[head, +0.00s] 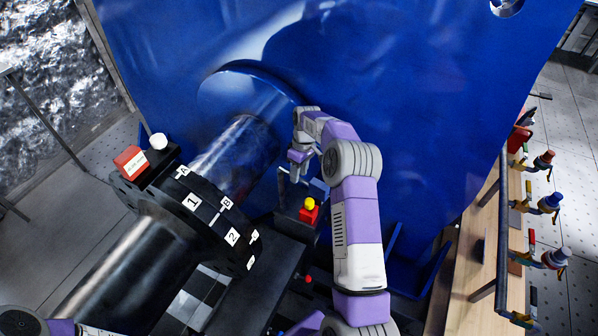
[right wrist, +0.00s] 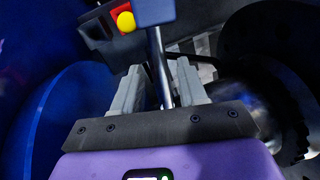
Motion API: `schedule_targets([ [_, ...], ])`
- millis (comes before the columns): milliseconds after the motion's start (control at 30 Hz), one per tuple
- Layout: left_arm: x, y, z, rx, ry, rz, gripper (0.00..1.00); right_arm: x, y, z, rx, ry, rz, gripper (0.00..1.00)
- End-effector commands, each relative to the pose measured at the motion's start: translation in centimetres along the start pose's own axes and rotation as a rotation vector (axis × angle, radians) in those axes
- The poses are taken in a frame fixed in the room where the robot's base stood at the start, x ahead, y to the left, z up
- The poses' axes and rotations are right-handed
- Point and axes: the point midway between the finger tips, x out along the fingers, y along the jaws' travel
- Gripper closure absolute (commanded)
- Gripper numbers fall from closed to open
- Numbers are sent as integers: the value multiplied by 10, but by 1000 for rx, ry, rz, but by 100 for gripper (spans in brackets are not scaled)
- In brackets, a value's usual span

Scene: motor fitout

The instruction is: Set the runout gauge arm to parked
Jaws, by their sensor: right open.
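The runout gauge shows in the head view as a dark base (head: 296,224) with a red block (head: 309,211) and a yellow knob (head: 310,202), beside the shaft. In the right wrist view the red block and yellow knob (right wrist: 126,21) are at the top. A slim metal rod (right wrist: 159,68), seemingly the gauge arm, runs down from a blue-grey block (right wrist: 153,12) between the open fingers of my right gripper (right wrist: 158,78). I cannot tell whether either finger touches it. In the head view my right gripper (head: 300,165) is just above the gauge, partly covering it. My left gripper is out of view.
A large blue housing (head: 420,90) stands behind. The steel shaft (head: 235,155) and black numbered coupling (head: 200,210) lie to the left, with a red-and-white tagged block (head: 130,160) near. A wooden bench (head: 472,265) with several tools is at the right.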

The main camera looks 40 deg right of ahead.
Motion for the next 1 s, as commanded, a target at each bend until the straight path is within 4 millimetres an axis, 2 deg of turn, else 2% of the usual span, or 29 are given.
schedule_targets([
  [167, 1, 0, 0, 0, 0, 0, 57, -14, 0, -1, 0, 3, 2, 58],
  [400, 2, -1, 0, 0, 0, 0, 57, -54, 0, -1, 0, 3, 2, 58],
  [533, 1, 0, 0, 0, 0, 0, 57, -70, 0, -1, 0, 2, 2, 58],
  [667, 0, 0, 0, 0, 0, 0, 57, -76, 0, 0, 0, 1, 0, 58],
  [1000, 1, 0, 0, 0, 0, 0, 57, -76, 0, 0, 0, 0, 0, 58],
])
